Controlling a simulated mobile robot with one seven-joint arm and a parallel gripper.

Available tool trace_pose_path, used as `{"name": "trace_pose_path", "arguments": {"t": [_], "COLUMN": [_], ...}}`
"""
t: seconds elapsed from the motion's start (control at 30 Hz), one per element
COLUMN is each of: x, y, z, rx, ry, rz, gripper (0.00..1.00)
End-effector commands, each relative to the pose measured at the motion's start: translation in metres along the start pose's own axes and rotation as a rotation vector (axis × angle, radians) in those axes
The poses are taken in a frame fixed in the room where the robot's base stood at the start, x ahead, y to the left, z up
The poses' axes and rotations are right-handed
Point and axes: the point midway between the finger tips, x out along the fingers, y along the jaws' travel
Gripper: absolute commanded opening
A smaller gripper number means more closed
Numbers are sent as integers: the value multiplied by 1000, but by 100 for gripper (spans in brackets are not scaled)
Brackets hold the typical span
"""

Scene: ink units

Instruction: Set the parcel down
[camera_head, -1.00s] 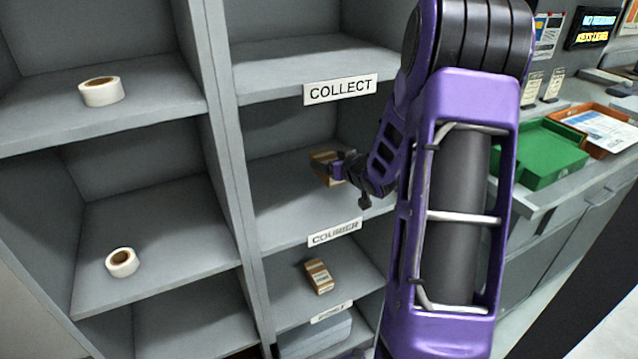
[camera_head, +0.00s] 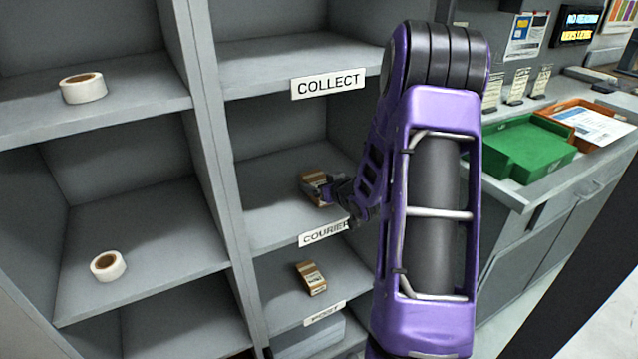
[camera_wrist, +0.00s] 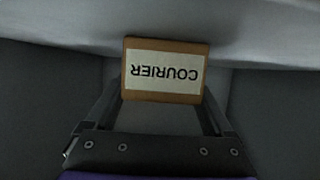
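The parcel (camera_head: 311,187) is a small brown box in the shelf bay above the COURIER label (camera_head: 323,233). In the wrist view the parcel (camera_wrist: 166,70) shows a white COURIER label, upside down, between my fingers. My gripper (camera_head: 328,190) reaches in from the right; in the wrist view its fingers (camera_wrist: 164,98) lie along the parcel's two sides and appear shut on it. The parcel is at or very close to the shelf floor; whether its underside touches is hidden.
A second brown parcel (camera_head: 310,278) lies in the bay below. The COLLECT label (camera_head: 328,84) marks the empty bay above. Tape rolls (camera_head: 83,88) (camera_head: 108,266) sit in the left bays. A green tray (camera_head: 525,150) is on the counter at right. Shelf floor around the parcel is clear.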

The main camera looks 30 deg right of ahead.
Motion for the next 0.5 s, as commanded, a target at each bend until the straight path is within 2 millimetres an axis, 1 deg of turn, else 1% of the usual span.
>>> {"name": "trace_pose_path", "arguments": {"t": [0.03,0.07,0.27,0.37,0.43,0.5], "x": [0,0,0,-2,-8,-20], "y": [0,0,0,0,1,1], "z": [0,0,-1,-5,-5,-5], "rx": [0,0,0,0,0,-1], "ry": [0,0,0,0,0,-1], "rz": [0,0,0,0,1,2], "gripper": [98,100,100,100,100,100]}}
